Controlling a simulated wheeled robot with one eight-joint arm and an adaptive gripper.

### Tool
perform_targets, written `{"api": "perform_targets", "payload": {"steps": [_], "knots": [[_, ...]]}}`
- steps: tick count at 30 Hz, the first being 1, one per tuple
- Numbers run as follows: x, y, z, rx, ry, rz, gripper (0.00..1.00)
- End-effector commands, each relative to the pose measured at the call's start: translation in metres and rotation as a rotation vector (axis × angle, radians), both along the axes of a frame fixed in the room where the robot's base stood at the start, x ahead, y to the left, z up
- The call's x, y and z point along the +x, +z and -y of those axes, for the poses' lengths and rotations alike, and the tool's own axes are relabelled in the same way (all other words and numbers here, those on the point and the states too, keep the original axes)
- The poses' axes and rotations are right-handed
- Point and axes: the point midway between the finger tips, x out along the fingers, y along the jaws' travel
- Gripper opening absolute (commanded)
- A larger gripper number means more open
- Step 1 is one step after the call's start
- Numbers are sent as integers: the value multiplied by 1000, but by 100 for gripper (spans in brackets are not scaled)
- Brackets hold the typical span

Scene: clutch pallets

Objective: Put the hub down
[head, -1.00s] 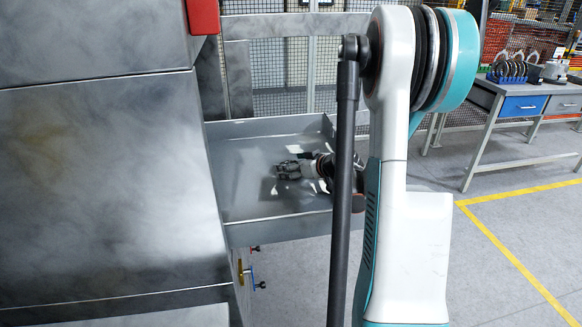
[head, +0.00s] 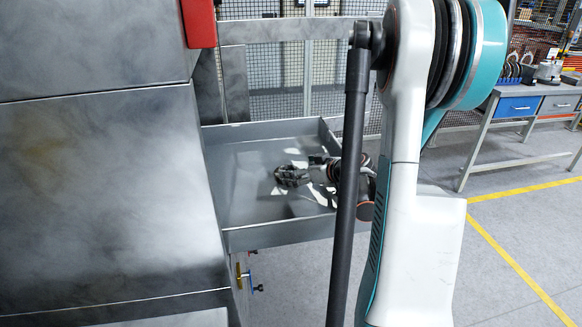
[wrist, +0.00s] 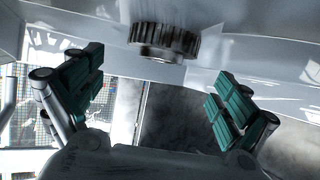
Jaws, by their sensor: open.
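The hub (wrist: 165,42) is a dark, toothed metal ring on a short smooth collar. It shows at the top middle of the wrist view, against a pale grey metal surface. My gripper (wrist: 160,88) is wide open, with one green-padded finger to each side and a clear gap between the pads and the hub. In the head view my gripper (head: 296,174) is low over the grey metal tray (head: 245,205). There the hub cannot be told apart from the dark fingers, and my arm hides part of the tray's right side.
A large steel cabinet (head: 100,190) stands close on the left, with a red block (head: 199,23) at its upper edge. The tray has raised walls. A workbench (head: 530,103) with parts stands at the back right. The floor on the right is open, with yellow lines.

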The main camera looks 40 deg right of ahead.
Motion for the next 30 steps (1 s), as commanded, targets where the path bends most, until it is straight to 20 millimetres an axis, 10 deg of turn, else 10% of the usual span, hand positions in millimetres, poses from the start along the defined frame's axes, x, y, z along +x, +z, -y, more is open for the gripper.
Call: {"api": "perform_targets", "payload": {"steps": [12, 30], "knots": [[-55, 28, 0, 0, -1, 0, 95], [-58, 28, -1, -1, 0, 1, 95]]}}
